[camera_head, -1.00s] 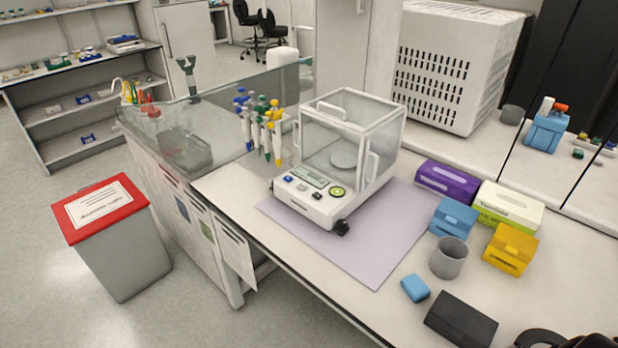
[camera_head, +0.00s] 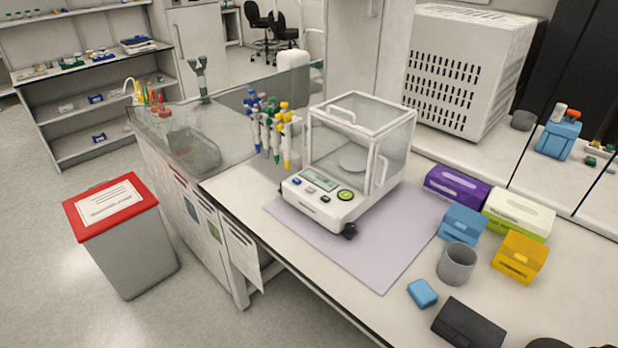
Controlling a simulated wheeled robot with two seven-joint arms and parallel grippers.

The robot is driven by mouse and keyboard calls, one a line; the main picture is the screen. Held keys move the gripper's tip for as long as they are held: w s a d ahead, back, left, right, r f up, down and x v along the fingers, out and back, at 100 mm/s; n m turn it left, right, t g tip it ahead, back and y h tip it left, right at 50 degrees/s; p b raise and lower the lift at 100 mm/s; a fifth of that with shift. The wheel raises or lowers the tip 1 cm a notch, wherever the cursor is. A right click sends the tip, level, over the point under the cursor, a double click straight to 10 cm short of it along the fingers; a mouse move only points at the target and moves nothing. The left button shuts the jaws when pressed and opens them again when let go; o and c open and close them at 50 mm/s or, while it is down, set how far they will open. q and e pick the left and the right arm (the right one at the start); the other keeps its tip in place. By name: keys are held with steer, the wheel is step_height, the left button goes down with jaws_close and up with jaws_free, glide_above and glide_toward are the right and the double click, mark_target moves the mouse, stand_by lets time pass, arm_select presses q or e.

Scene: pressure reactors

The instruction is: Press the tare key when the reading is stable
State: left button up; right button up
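The analytical balance (camera_head: 345,165) stands on a lilac mat (camera_head: 384,262) on the bench, with a clear draft shield around its round pan (camera_head: 352,158). Its front panel has a small display (camera_head: 320,179); the reading is too small to make out. Beside the display are a blue key (camera_head: 297,181), a dark key (camera_head: 325,198) and a round green-yellow key (camera_head: 346,195). Which of them is the tare key I cannot tell. Neither of my grippers is clearly in view. A dark shape at the bottom right edge is cut off and I cannot tell what it is.
Several pipettes (camera_head: 270,130) hang on a stand left of the balance. To the right are a purple box (camera_head: 457,187), a blue box (camera_head: 462,223), a yellow box (camera_head: 519,257), a grey cup (camera_head: 456,263) and a black case (camera_head: 467,325). A red-lidded bin (camera_head: 112,210) stands on the floor.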

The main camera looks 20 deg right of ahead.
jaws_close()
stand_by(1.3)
